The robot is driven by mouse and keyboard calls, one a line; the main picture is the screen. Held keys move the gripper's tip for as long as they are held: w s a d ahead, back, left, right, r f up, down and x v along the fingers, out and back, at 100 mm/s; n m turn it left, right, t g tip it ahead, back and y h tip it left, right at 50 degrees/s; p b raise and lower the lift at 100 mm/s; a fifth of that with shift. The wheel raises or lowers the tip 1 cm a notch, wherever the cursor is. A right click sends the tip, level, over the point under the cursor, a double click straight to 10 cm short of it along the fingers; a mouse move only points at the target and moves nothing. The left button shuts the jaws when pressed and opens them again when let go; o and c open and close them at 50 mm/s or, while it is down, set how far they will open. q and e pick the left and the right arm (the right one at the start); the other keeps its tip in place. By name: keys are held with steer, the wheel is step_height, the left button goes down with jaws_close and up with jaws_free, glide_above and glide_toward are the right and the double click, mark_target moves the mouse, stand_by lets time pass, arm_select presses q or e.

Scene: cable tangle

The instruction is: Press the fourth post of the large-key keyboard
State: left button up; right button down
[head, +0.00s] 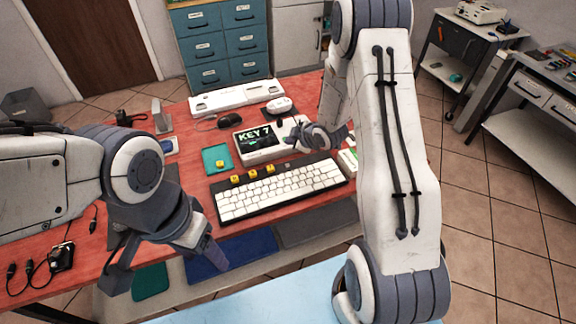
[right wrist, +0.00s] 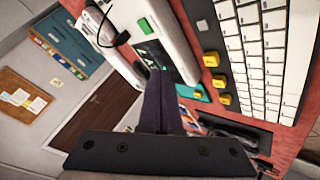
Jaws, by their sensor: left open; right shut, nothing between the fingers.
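The keyboard (head: 295,188) with white keys and a dark frame lies on the red table. Three yellow posts stand along its back strip: left (head: 235,179), middle (head: 253,174) and right (head: 270,169). My right gripper (head: 291,141) is shut and empty, behind the keyboard by the display box. Its fingers also show in the right wrist view (right wrist: 158,72). My left gripper (head: 165,268) is open and empty, left of the keyboard near the front edge.
The display box (head: 262,142) reads "KEY 7" and stands behind the keyboard. A teal pad (head: 211,155) with a yellow block (head: 219,163) lies to its left. A white device (head: 236,95) and mice are at the back. Cables lie at the left.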

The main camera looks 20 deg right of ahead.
steer(key=shift+f, duration=0.1)
steer(key=b, duration=0.6)
glide_above(290, 168)
step_height(290, 168, down, 8)
steer(key=shift+r, duration=0.1)
steer(key=shift+f+b, duration=0.4)
steer(key=shift+b, duration=0.05)
stand_by(1.5)
steer(key=shift+f+b, duration=0.4)
steer(key=shift+b, duration=0.05)
steer(key=shift+f+b, duration=0.35)
steer(key=shift+f, duration=0.05)
stand_by(0.4)
steer(key=shift+r, duration=0.15)
steer(key=shift+r+p, duration=0.6)
steer(key=shift+r, duration=0.1)
